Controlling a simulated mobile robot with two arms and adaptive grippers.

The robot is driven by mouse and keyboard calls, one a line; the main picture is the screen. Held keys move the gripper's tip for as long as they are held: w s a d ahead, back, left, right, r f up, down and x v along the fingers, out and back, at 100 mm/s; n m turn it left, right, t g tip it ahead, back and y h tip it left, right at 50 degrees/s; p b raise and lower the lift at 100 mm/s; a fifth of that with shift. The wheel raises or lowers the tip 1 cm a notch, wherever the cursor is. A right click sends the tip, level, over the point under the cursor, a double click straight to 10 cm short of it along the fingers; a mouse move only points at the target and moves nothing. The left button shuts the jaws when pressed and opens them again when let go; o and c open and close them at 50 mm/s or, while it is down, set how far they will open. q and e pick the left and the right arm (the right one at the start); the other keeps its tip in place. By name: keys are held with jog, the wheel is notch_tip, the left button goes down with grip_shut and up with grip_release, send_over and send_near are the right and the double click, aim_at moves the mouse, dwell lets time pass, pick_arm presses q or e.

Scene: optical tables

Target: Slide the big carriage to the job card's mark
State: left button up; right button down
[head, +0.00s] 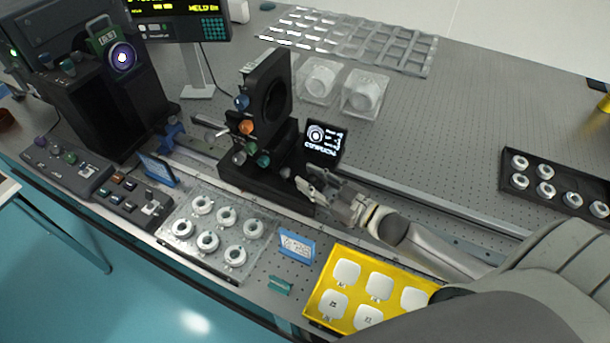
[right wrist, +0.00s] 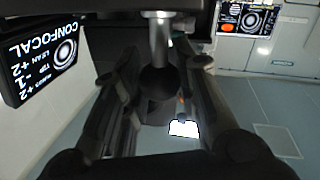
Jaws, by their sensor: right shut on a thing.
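The big carriage (head: 268,100) is a black upright frame with a large round opening and coloured knobs, on a black base on the long rail (head: 400,192). My right gripper (head: 303,180) is at the right side of its base. In the right wrist view the fingers (right wrist: 158,105) are closed around a dark round knob (right wrist: 157,80) on a metal stem. A small black screen (head: 325,140) stands behind the gripper; its text reads CONFOCAL in the right wrist view (right wrist: 40,55). My left gripper is out of view.
A clear tray of white rings (head: 214,258) and a yellow tray (head: 313,301) lie in front. A black tray of rings (head: 517,180) is at right. Clear boxes (head: 365,92) stand behind the carriage. A lamp unit (head: 122,57) is at left. The rail right of my arm looks clear.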

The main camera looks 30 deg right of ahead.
jog(key=shift+s+d, duration=0.1)
jog(key=shift+s, duration=0.05)
jog(key=c, duration=1.1)
grip_release()
jog(key=v, duration=1.2)
